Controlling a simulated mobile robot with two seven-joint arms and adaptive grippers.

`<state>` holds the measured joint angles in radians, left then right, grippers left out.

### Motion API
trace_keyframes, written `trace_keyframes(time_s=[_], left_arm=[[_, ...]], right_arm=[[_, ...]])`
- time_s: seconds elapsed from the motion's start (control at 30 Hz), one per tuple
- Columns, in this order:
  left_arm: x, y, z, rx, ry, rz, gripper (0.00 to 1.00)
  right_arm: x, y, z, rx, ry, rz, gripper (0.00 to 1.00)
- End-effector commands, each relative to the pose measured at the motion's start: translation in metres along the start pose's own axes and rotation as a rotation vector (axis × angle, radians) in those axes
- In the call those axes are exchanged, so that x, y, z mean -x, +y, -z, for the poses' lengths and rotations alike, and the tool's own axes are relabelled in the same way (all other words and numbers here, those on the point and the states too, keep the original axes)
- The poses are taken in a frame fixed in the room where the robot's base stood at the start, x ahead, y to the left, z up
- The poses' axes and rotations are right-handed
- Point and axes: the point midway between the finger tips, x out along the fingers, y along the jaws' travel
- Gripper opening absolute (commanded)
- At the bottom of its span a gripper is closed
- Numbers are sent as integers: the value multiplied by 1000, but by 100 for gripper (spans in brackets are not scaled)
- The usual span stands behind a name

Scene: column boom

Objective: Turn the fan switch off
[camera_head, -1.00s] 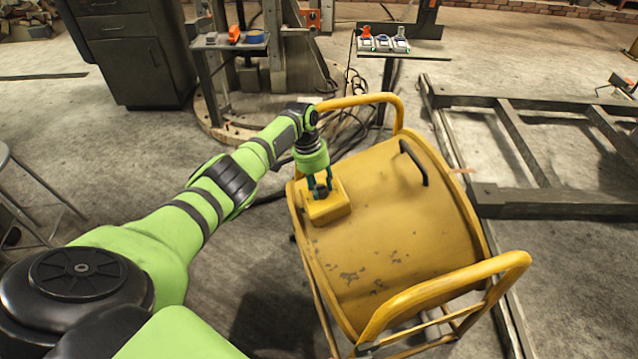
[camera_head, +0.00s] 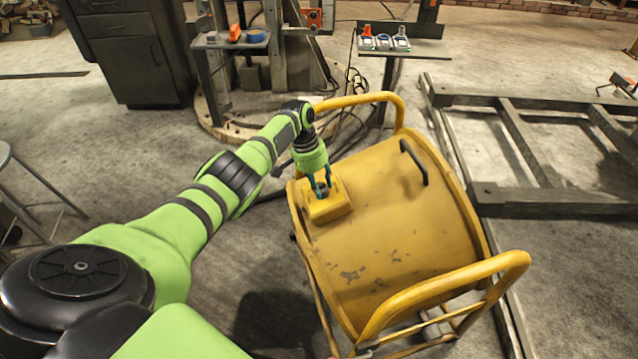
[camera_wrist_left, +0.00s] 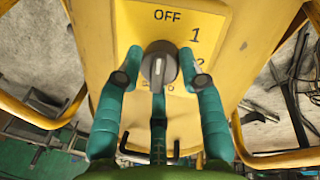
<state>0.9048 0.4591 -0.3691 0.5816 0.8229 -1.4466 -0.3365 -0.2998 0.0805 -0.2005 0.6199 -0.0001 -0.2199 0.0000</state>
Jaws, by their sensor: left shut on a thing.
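The yellow fan (camera_head: 385,240) is a large drum in a tubular frame. Its yellow switch box (camera_head: 328,208) is on the side near my arm. In the left wrist view the switch panel (camera_wrist_left: 205,28) carries a grey round knob (camera_wrist_left: 158,64) with a pale pointer line. "OFF" is printed above the knob, with 1 and 2 to its right and smaller partly hidden marks below. The pointer line looks nearly vertical; I cannot tell which end points. My left gripper (camera_head: 321,190) is shut on the knob, with teal fingers on both sides of it. My right gripper is not in view.
A black handle (camera_head: 414,163) stands up from the drum, and yellow rails (camera_head: 440,295) rise at its ends. A dark metal frame (camera_head: 540,200) lies to the right. Small tables (camera_head: 230,42) stand behind. The floor at left is mostly clear.

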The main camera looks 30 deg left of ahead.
Motion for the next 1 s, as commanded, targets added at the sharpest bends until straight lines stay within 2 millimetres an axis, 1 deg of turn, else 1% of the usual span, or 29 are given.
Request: trace_keyframes(time_s=[0.03,0.07,0.1,0.43,0.57,0.67,0.9,1.0], left_arm=[[1,0,1,2,4,1,6],[1,0,1,2,4,1,46],[1,0,1,1,4,1,61],[1,0,0,0,2,1,61],[8,-1,1,-1,4,2,61],[20,-1,1,-2,6,2,61],[73,-1,1,-1,7,2,61],[92,-1,1,0,5,2,61]], right_arm=[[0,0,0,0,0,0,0],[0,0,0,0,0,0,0],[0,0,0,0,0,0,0],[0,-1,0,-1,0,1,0],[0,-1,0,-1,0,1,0],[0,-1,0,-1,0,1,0],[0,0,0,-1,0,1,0],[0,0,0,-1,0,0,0]])
